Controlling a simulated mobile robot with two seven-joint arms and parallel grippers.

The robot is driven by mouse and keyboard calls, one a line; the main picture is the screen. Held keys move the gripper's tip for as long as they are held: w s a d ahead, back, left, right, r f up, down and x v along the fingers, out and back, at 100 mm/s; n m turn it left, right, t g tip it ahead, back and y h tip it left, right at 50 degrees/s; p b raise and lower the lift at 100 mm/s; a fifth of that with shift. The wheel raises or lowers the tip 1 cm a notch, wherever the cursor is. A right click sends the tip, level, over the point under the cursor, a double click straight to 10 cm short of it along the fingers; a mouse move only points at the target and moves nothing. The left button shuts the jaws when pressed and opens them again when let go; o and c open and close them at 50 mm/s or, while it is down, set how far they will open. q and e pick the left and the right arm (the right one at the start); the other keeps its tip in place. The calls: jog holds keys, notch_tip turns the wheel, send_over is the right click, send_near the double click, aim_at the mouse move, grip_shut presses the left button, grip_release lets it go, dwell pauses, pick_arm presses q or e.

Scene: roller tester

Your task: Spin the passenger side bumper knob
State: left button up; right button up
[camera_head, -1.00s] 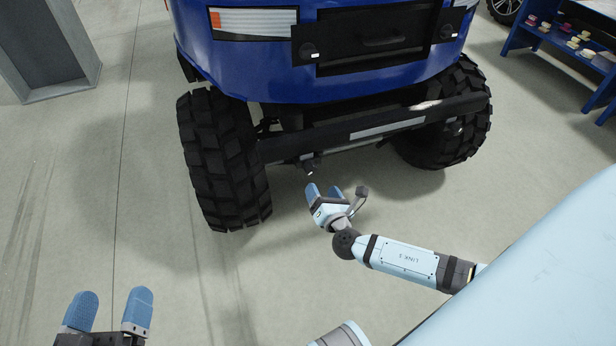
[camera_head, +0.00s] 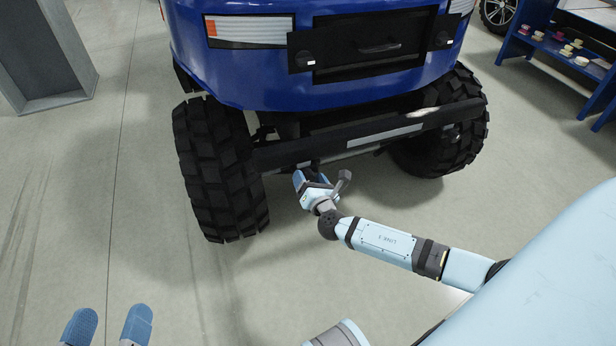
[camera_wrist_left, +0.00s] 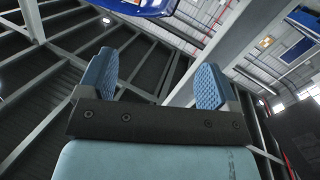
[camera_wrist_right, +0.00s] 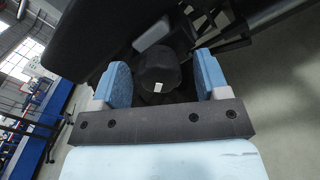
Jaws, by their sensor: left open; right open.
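The bumper knob is a dark round knob with a small white mark (camera_wrist_right: 158,70). In the right wrist view it sits between the two blue fingers of my right gripper (camera_wrist_right: 160,78), which is open around it. I cannot tell whether the fingers touch it. In the head view my right gripper (camera_head: 309,177) is just below the black front bumper (camera_head: 280,154) of the blue truck (camera_head: 250,80), beside the left front wheel, and mostly hides the knob. My left gripper (camera_head: 108,320) is open and empty at the bottom left, away from the truck.
The left tire (camera_head: 220,170) stands close to my right gripper. A black panel with two knobs (camera_head: 372,48) is above the bumper. A blue shelf (camera_head: 560,60) is at the top right, a grey frame (camera_head: 45,60) at the top left. The floor is clear at left.

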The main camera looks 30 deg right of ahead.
jog(key=shift+c, duration=0.2)
grip_shut()
jog(key=shift+f+m+b, duration=0.2)
jog(key=shift+m+b, duration=0.4)
jog(key=shift+b, duration=0.15)
jog(key=shift+f+m+b, duration=0.25)
jog(key=shift+m+b, duration=0.35)
jog(key=shift+b, duration=0.15)
jog(key=m+b, duration=0.3)
jog(key=m, duration=0.1)
jog(key=shift+r+b, duration=0.1)
jog(key=shift+b, duration=0.2)
jog(key=shift+r+m+b, duration=0.1)
jog(key=shift+m+b, duration=0.2)
jog(key=shift+m, duration=0.3)
jog(key=shift+r, duration=0.25)
pick_arm(q)
jog(key=w+a+m, duration=0.1)
jog(key=m, duration=0.1)
jog(key=w+f+m+t, duration=0.1)
jog(key=shift+w+a+f+m, duration=0.1)
jog(key=shift+w+a+m, duration=0.25)
jog(key=shift+w+m, duration=0.05)
